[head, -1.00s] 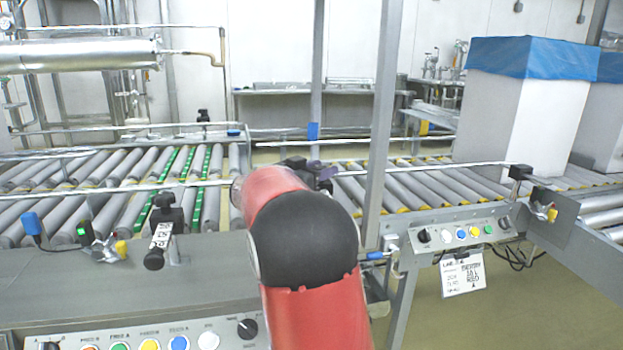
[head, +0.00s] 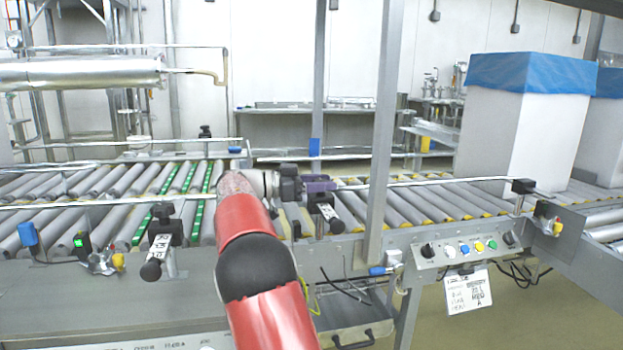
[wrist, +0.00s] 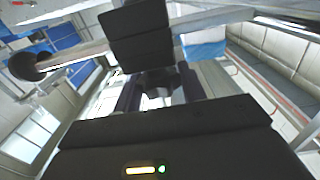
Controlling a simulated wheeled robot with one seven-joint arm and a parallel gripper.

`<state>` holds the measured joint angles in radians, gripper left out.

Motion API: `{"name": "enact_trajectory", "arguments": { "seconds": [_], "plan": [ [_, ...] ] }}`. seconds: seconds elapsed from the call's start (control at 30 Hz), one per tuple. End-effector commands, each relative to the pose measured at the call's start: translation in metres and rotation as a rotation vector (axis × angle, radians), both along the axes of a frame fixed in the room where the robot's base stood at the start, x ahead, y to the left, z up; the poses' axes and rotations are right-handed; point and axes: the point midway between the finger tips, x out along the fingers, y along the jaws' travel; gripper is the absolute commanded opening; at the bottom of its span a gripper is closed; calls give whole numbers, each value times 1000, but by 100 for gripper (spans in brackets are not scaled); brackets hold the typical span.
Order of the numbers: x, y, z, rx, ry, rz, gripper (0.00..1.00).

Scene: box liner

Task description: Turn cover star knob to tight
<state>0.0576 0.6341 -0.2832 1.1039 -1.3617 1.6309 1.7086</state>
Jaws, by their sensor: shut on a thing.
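My gripper (head: 318,184) reaches over the conveyor's front rail, with its purple-edged fingers pointing right in the head view. In the wrist view its two dark fingers (wrist: 160,90) are closed on a small dark grey lobed thing, which I take to be the cover star knob (wrist: 158,82). The fingers and the gripper body hide much of the knob, and its turning angle cannot be read. In the head view the knob is too small and covered to make out.
A black clamp with a labelled handle (head: 327,214) hangs just below my gripper. A similar clamp (head: 160,248) is at the left. A grey upright post (head: 384,130) stands close to the right. A white box with a blue liner (head: 525,115) stands on the right conveyor.

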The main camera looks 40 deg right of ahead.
Motion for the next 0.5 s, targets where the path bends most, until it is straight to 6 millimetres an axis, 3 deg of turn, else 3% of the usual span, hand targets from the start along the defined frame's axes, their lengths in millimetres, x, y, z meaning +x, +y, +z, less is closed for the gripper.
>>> {"name": "enact_trajectory", "arguments": {
  "seconds": [0.37, 0.4, 0.5],
  "plan": [
    [-2, 0, -1, 0, 1, -15, 18],
    [-3, 0, -1, 0, 1, -15, 43],
    [-2, 0, -1, 0, 1, -14, 56]
  ]
}}
